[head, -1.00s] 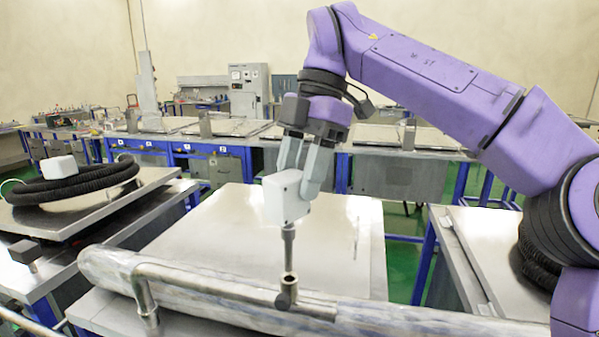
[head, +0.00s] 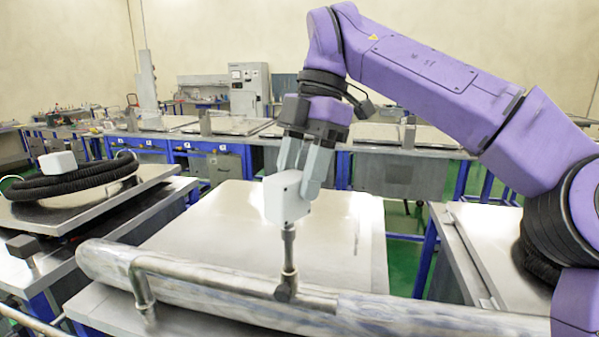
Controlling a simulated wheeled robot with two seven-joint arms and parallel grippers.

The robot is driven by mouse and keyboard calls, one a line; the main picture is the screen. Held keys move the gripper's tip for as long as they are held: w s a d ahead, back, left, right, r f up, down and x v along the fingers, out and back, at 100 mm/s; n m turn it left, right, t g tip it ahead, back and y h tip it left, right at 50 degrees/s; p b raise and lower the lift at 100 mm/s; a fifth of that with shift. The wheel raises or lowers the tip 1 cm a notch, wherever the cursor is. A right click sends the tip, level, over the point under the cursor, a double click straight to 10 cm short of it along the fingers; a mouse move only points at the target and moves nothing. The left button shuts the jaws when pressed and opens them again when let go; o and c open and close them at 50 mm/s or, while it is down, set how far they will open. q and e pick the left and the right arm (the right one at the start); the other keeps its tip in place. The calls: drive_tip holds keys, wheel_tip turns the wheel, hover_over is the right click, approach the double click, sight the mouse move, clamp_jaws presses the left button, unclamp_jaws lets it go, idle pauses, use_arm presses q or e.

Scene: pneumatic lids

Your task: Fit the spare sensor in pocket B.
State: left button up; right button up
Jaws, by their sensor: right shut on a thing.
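My right gripper (head: 300,178) points down and is shut on a white box-shaped sensor head (head: 287,200) with a metal stem (head: 289,247) below it. The stem is upright, and its lower end is in the top of a short upright metal pocket (head: 287,282) on the thin pipe. How deep the stem sits inside is hidden. No letter shows on this pocket, so I cannot tell if it is B. A second white box (head: 58,162) lies by a black coiled hose at left. My left gripper is not in view.
The thin pipe (head: 205,277) runs along a thick mottled pipe (head: 390,310) across the front. A flat metal lid (head: 215,225) lies behind it. The black hose (head: 75,187) rests on the left lid. Workbenches and cabinets stand at the back.

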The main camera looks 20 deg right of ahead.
drive_tip(key=shift+f+b, duration=1.55)
drive_tip(key=shift+f, duration=0.05)
drive_tip(key=o, duration=1.1)
drive_tip(key=p+v, duration=0.7)
